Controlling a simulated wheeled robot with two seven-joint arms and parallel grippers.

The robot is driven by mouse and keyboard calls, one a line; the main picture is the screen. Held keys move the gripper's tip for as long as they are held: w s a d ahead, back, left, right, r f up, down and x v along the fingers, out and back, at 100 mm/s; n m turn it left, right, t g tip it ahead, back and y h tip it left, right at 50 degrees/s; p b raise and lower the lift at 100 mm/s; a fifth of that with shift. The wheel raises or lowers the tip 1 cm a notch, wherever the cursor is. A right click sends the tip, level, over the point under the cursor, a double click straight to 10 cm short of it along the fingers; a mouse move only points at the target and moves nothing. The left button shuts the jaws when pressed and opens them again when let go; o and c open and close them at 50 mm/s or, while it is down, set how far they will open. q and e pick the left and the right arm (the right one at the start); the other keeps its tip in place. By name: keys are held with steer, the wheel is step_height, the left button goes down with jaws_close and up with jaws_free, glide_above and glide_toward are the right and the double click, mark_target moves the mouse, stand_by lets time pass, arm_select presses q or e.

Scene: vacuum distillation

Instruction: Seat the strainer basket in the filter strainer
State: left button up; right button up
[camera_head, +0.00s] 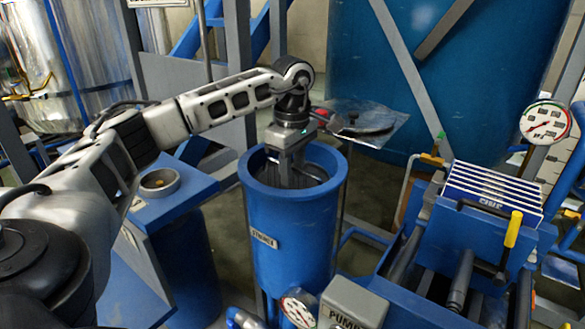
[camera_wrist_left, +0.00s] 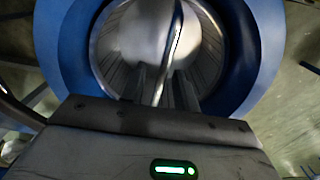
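The filter strainer (camera_head: 290,235) is a blue upright cylinder with a thick rim and an open top, labelled on its side. The metal strainer basket (camera_head: 312,177) is down inside it, mostly hidden by the rim and my gripper. In the left wrist view the basket (camera_wrist_left: 115,45) shows as a pale metal bowl within the blue ring, with a thin bar-like handle (camera_wrist_left: 172,50) across it. My left gripper (camera_head: 291,172) points down into the strainer's mouth. Its fingers are at the handle; whether they grip it is unclear. My right gripper is out of view.
A flat sheet with a dark round piece (camera_head: 365,125) is behind and right of the strainer. A blue stand with a round fitting (camera_head: 159,182) is to the left. Blue machinery with a yellow-handled lever (camera_head: 513,229) is on the right. A pump box (camera_head: 352,303) is in front.

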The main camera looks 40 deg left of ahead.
arm_select(q)
step_height(320, 180, up, 12)
steer(key=p, duration=0.1)
steer(key=shift+r+p, duration=0.15)
steer(key=shift+p, duration=0.25)
stand_by(0.4)
